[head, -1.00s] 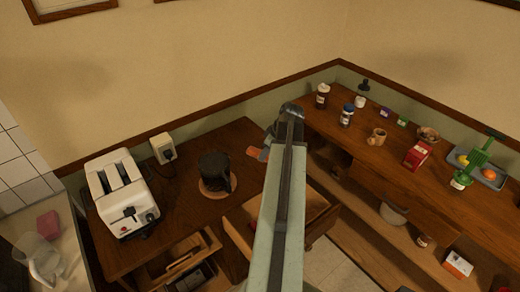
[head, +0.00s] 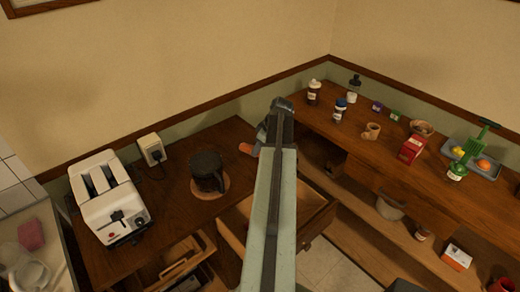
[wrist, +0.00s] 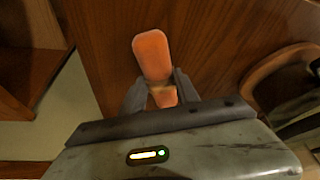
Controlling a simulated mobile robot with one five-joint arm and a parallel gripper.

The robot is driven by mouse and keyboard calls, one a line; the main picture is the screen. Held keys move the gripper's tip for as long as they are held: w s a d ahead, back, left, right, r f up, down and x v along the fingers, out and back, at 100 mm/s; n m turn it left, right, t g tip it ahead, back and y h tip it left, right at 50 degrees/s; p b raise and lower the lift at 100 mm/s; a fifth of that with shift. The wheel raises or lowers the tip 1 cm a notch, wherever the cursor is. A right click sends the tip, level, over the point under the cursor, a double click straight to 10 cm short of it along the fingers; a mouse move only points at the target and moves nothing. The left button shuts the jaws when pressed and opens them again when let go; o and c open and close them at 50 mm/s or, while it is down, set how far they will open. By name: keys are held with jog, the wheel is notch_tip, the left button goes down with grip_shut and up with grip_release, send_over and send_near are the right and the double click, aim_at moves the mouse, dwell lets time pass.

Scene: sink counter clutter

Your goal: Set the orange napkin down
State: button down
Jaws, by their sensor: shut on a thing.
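The orange napkin (wrist: 152,55) is a narrow, rounded strip with a tan band around its middle. My gripper (wrist: 160,90) is shut on it near that band, one finger on each side. In the wrist view most of it sticks out past the fingers over brown wood. In the head view the napkin (head: 246,148) shows as a small orange end by the right part of the left wooden counter (head: 228,138). My arm hides the rest there. I cannot tell whether the napkin touches the wood.
A dark coffee pot (head: 207,170) on a round mat and a white toaster (head: 108,197) stand to the left. An open drawer (head: 312,215) sticks out below. The right counter (head: 385,165) holds jars, a cup and a red box (head: 411,149).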

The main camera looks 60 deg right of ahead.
jog(key=shift+f, duration=0.2)
jog(key=c, duration=0.9)
grip_release()
jog(key=p+v, duration=1.1)
jog(key=v, duration=0.1)
jog(key=shift+r, duration=0.25)
